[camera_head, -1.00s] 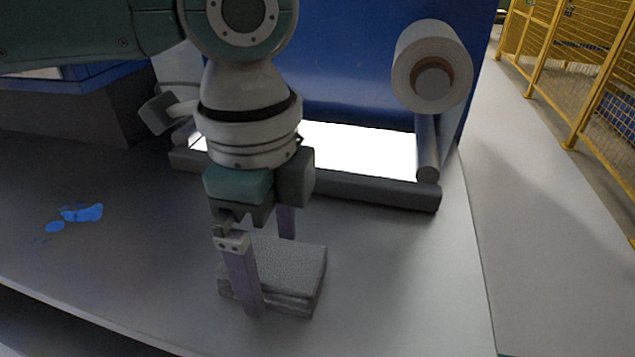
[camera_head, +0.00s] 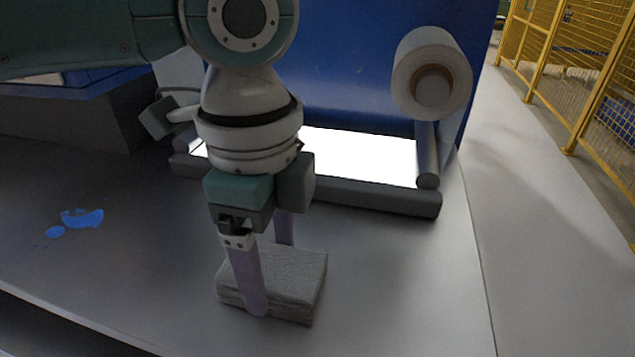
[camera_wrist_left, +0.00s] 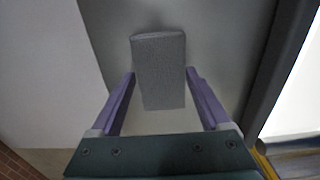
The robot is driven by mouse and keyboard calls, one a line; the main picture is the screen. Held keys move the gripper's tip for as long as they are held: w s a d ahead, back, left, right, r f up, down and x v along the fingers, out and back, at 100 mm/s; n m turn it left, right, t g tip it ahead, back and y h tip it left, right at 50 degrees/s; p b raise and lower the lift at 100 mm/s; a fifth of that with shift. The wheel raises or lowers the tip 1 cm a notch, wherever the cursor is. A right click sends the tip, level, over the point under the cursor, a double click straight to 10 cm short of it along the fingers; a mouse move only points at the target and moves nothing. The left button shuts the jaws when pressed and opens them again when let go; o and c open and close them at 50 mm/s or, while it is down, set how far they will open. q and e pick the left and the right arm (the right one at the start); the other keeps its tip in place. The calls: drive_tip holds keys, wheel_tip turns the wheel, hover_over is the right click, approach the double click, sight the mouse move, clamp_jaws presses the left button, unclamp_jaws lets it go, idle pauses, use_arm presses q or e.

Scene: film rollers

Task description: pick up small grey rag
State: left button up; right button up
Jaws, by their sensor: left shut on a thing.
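The small grey rag (camera_head: 290,270) is a folded, textured block lying flat on the grey table in the head view. My left gripper (camera_head: 270,278) points down over it, with one purple finger against its near side and the other at its far side. The left wrist view shows the rag (camera_wrist_left: 159,60) between the two fingers. The gripper is shut on the rag. The far fingertip is hidden behind the rag in the head view. My right gripper is not in view.
Behind the rag stands a blue machine (camera_head: 340,70) with a bright lit panel (camera_head: 360,155), a dark front bar (camera_head: 370,196) and a white film roll (camera_head: 432,75). Blue smears (camera_head: 82,217) mark the table at left. The table right of the rag is clear.

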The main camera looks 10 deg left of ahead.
sight(272, 266)
use_arm(q)
wheel_tip(272, 266, up, 20)
drive_tip(key=p, duration=0.3)
drive_tip(key=shift+p, duration=0.4)
